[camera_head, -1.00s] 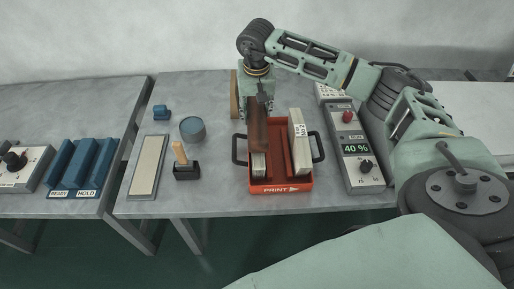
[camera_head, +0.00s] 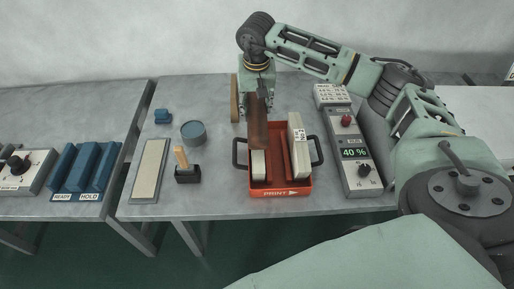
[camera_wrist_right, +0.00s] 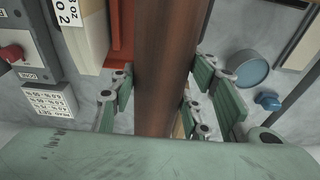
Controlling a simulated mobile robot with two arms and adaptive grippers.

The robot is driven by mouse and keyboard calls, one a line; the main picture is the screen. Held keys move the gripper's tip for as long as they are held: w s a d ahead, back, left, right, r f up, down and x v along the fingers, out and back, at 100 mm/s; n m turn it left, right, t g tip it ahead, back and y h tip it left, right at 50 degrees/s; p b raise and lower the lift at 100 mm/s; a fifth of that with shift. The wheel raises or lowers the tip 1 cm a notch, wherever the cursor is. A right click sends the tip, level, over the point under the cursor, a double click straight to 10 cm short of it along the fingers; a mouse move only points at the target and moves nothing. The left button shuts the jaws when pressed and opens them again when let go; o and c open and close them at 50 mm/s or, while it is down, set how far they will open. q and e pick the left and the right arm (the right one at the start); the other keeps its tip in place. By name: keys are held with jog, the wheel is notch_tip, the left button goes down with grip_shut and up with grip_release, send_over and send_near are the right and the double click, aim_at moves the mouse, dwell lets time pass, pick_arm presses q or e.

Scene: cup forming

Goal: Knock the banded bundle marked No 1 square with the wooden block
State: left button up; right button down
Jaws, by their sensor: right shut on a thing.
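My right gripper (camera_head: 259,97) is shut on the brown wooden block (camera_head: 257,124) and holds it at the rear left of the red tray (camera_head: 281,193). In the right wrist view the block (camera_wrist_right: 165,60) runs between the fingers of the gripper (camera_wrist_right: 165,105). A pale bundle (camera_head: 258,164) lies in the tray's left lane, in front of the block and partly hidden by it; its mark cannot be read. I cannot tell whether they touch. A taller pale bundle (camera_head: 297,145) stands in the right lane; its label reads No 2 in the wrist view (camera_wrist_right: 85,35). My left gripper is out of view.
A control box (camera_head: 354,170) showing 40 % stands right of the tray. To the left are a blue round pot (camera_head: 193,132), a wooden-handled tool in a black holder (camera_head: 187,174) and a pale strip (camera_head: 150,170). A brown board (camera_head: 234,97) stands behind.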

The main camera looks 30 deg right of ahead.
jog(key=shift+r, duration=0.2)
jog(key=shift+r+p, duration=1.55)
jog(key=shift+r, duration=0.9)
jog(key=shift+s+f, duration=0.1)
jog(key=shift+f, duration=0.05)
